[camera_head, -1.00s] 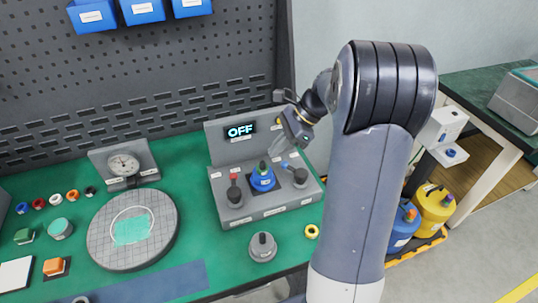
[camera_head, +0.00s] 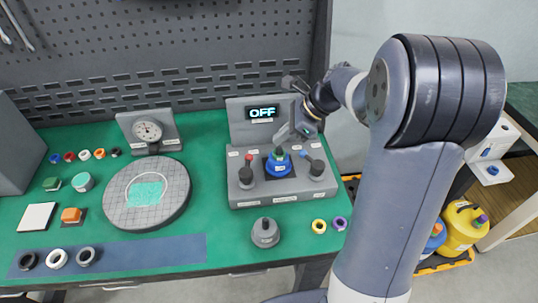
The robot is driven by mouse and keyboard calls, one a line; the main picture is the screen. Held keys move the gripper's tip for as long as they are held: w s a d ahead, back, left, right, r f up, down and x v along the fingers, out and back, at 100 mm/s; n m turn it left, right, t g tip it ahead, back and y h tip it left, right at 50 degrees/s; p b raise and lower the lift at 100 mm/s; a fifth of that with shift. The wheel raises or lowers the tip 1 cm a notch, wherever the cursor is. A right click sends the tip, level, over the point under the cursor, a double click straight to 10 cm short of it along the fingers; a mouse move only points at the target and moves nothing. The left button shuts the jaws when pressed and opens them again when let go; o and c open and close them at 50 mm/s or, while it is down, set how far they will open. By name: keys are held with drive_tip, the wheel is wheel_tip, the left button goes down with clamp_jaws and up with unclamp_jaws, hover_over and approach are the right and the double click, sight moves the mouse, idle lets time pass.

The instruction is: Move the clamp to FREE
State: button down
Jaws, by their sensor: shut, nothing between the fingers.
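The grey test station (camera_head: 262,199) stands on the green bench with a display (camera_head: 263,113) reading OFF. A red-tipped lever (camera_head: 247,170) stands at its left and a blue-tipped lever (camera_head: 311,165) at its right. Between them sits a blue housing (camera_head: 279,167) with a green top. The labels are too small to read, so I cannot tell which lever is the clamp or its marked position. My gripper (camera_head: 283,137) is shut and empty, just above and behind the blue housing, up and left of the blue-tipped lever. I see no contact with either lever.
A round grey plate (camera_head: 175,205) and a dial gauge (camera_head: 148,132) stand to the left. The pegboard wall (camera_head: 180,60) rises behind.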

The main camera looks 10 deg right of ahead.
sight(246, 157)
drive_tip(key=shift+a, duration=0.1)
drive_tip(key=x, duration=1)
drive_tip(key=shift+w+a+n+g+p, duration=0.3)
drive_tip(key=shift+n+g+p, duration=0.2)
drive_tip(key=shift+n+p, duration=0.3)
idle(0.3)
drive_tip(key=shift+w+a+r+n+g+p, duration=0.1)
drive_tip(key=shift+w+a+n+g+p, duration=0.15)
drive_tip(key=shift+n+g+p, duration=0.4)
drive_tip(key=n, duration=0.1)
drive_tip(key=a+n+g+p, duration=0.1)
drive_tip(key=n, duration=0.1)
drive_tip(key=shift+w+a+g, duration=0.15)
drive_tip(key=shift+w+g, duration=0.1)
drive_tip(key=shift+w, duration=0.05)
drive_tip(key=shift+a, duration=0.5)
drive_tip(key=shift+w+a, duration=0.1)
drive_tip(key=shift+a, duration=0.1)
